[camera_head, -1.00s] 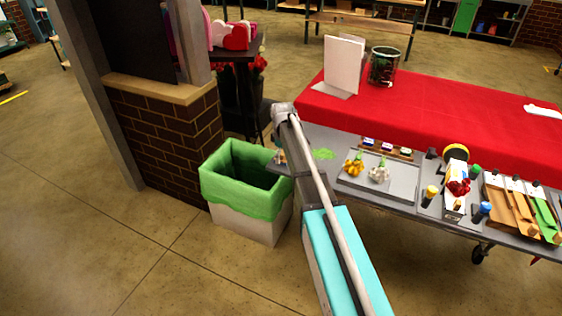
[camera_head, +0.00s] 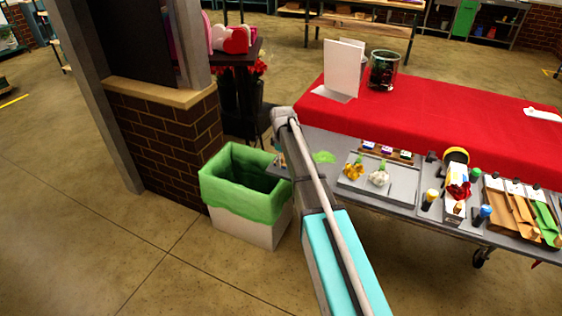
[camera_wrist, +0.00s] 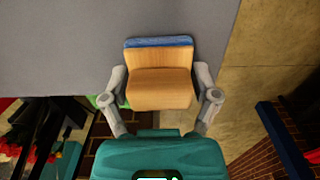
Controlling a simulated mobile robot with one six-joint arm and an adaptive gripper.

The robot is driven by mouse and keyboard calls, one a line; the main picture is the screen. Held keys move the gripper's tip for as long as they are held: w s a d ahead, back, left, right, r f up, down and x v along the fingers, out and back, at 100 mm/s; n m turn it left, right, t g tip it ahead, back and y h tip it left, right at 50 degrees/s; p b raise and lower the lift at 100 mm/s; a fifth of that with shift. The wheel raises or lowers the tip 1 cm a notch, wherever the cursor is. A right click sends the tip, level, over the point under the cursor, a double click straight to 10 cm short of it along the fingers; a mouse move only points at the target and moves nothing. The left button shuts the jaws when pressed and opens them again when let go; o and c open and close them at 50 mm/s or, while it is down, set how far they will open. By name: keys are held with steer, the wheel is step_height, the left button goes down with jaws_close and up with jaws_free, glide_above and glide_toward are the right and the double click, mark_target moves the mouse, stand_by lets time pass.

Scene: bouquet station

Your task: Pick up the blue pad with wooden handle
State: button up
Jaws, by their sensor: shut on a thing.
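The pad shows in the wrist view as a thin blue edge (camera_wrist: 158,42) on the far side of its light wooden handle (camera_wrist: 158,88). My gripper (camera_wrist: 160,92) has one finger on each side of the handle and is shut on it. The pad is over or on the grey table surface (camera_wrist: 60,40); I cannot tell whether it touches it. In the head view my arm hides the gripper and most of the pad.
A bin with a green liner (camera_head: 244,190) stands left of my arm. A red cloth (camera_head: 440,115) covers the table behind. A brick pillar (camera_head: 165,140) stands at left.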

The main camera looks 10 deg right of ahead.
steer(key=shift+c, duration=0.6)
steer(key=shift+r, duration=0.2)
step_height(320, 180, up, 3)
steer(key=p, duration=0.3)
steer(key=s+r+p, duration=0.9)
steer(key=s+p, duration=0.1)
steer(key=s, duration=0.4)
steer(key=shift+d+r, duration=0.3)
steer(key=shift+d, duration=0.15)
steer(key=o, duration=0.6)
steer(key=c, duration=0.5)
steer(key=shift+o, duration=0.2)
